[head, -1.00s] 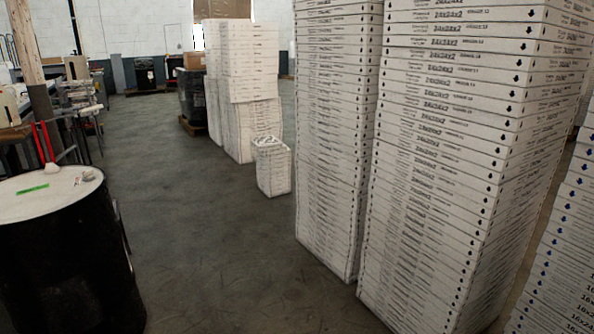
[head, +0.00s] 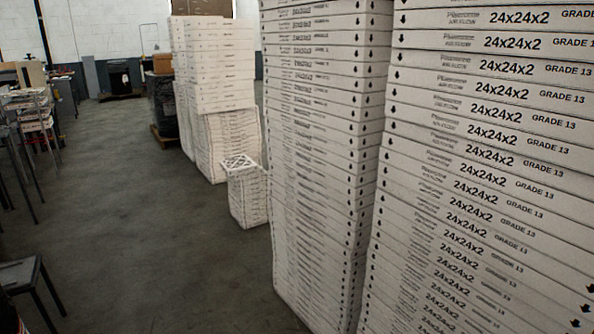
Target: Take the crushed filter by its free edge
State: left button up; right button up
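Neither of my grippers is in the head view. Tall stacks of boxed filters fill the right: a near stack (head: 500,150) printed 24x24x2 GRADE 13, and a second stack (head: 322,160) to its left. A short stack (head: 248,197) stands on the floor further back, with a white lattice-topped filter (head: 238,162) on it that looks slightly tilted. I cannot tell whether this is the crushed filter. No filter in view shows a clear crush or free edge.
A taller white stack (head: 222,85) stands behind the short one, with a dark wrapped pallet load (head: 162,100) beside it. A dark stool (head: 22,275) is at the lower left and cluttered tables (head: 30,110) are at the far left. The grey floor (head: 150,230) between is clear.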

aim_at(239, 165)
jog(key=i+u, duration=0.5)
jog(key=i, duration=0.25)
jog(key=i+l+u, duration=0.2)
jog(key=i+u, duration=0.25)
jog(key=i, duration=0.35)
jog(key=i+j, duration=0.15)
jog(key=i, duration=0.5)
jog(key=i+j, duration=0.1)
jog(key=i, duration=0.6)
jog(key=i+j+z, duration=0.1)
jog(key=i+z, duration=0.25)
jog(key=i+j+z, duration=0.35)
jog(key=i, duration=0.15)
jog(key=i+j+z, duration=0.45)
jog(key=i+j, duration=0.4)
jog(key=i, duration=0.65)
jog(key=i+j+z, duration=0.45)
jog(key=i+j, duration=0.85)
jog(key=j, duration=0.1)
